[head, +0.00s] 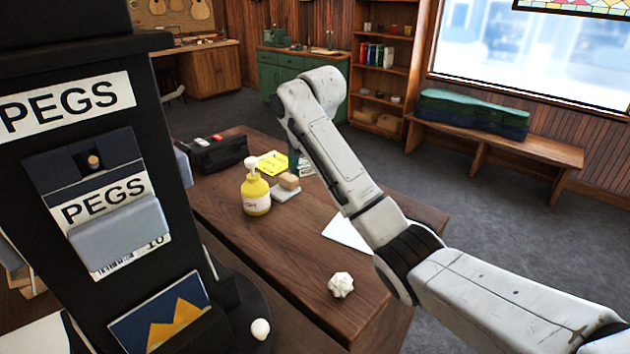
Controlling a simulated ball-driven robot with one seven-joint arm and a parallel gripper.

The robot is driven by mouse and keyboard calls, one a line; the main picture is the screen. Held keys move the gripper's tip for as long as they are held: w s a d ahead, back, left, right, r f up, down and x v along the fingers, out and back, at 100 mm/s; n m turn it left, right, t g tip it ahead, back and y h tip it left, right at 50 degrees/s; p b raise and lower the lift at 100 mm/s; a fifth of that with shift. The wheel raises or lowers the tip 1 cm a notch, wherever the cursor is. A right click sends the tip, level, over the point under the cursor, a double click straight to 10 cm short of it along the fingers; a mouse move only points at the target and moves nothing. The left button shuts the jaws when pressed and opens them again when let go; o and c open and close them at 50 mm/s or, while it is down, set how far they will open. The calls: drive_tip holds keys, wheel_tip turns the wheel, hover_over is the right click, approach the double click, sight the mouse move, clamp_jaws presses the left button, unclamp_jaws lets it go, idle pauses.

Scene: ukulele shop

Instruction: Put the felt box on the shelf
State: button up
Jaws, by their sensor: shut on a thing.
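My white arm enters from the lower right, crosses the wooden table and bends at a joint above its far part. My gripper does not show; the end of the arm is hidden behind the forearm. I cannot pick out the felt box with certainty. A tall wooden shelf unit (398,52) stands at the back wall, with books and small items on its boards.
The table (265,232) holds a yellow pump bottle (256,194), a beige block (289,181), a black case (216,154) and a crumpled white ball (341,285). A black PEGS stand (160,125) blocks the left. A bench (500,142) stands under the window.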

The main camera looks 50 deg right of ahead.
hover_over(313, 190)
drive_tip(key=s, duration=0.2)
drive_tip(key=f, duration=0.3)
drive_tip(key=f+p, duration=0.1)
drive_tip(key=shift+w+a+f, duration=0.2)
drive_tip(key=shift+a+f, duration=0.05)
drive_tip(key=shift+a, duration=0.15)
drive_tip(key=shift+d+f+p, duration=0.15)
drive_tip(key=shift+f+p, duration=0.5)
drive_tip(key=shift+f, duration=1.15)
drive_tip(key=shift+f, duration=0.15)
drive_tip(key=o, duration=0.7)
drive_tip(key=shift+o, duration=0.2)
